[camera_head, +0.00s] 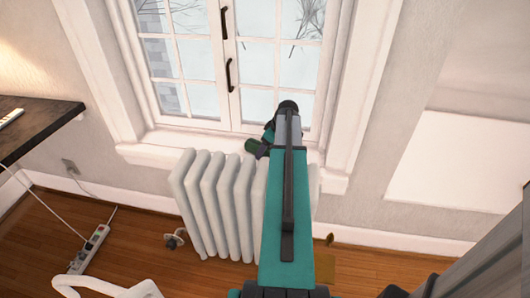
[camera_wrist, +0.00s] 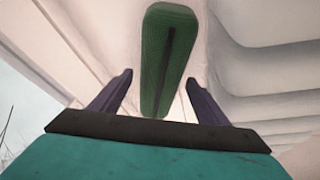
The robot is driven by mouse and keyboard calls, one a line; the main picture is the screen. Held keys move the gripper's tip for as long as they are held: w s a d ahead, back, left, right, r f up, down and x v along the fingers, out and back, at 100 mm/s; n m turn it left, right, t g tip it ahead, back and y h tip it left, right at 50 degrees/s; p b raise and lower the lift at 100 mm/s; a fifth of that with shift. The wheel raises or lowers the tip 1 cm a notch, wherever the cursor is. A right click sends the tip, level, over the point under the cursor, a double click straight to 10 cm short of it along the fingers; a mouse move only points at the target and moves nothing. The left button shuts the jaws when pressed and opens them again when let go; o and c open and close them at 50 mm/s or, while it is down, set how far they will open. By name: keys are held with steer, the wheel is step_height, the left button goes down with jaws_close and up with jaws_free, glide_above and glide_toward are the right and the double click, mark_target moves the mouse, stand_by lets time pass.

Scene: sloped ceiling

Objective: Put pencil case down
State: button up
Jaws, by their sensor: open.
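The pencil case is green and long, with a dark zip line down its middle. It fills the upper middle of the wrist view (camera_wrist: 153,45). In the head view a small green end of it (camera_head: 251,146) shows over the windowsill (camera_head: 215,143), just left of my gripper. My gripper (camera_wrist: 160,77) is open, with one finger on each side of the case's near part and visible gaps to both. The case appears to lie on the white sill, but its underside is hidden. My arm hides part of the sill in the head view.
A white radiator (camera_head: 222,200) stands under the sill. The window (camera_head: 230,65) with dark handles is closed behind it. A dark desk (camera_head: 35,125) is at the left, and a power strip (camera_head: 90,250) with cables lies on the wooden floor.

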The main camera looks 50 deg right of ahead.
steer(key=shift+w+f, duration=0.25)
steer(key=shift+f, duration=0.25)
steer(key=c, duration=1.4)
steer(key=shift+o, duration=0.2)
steer(key=shift+r, duration=0.1)
step_height(320, 180, up, 18)
stand_by(0.4)
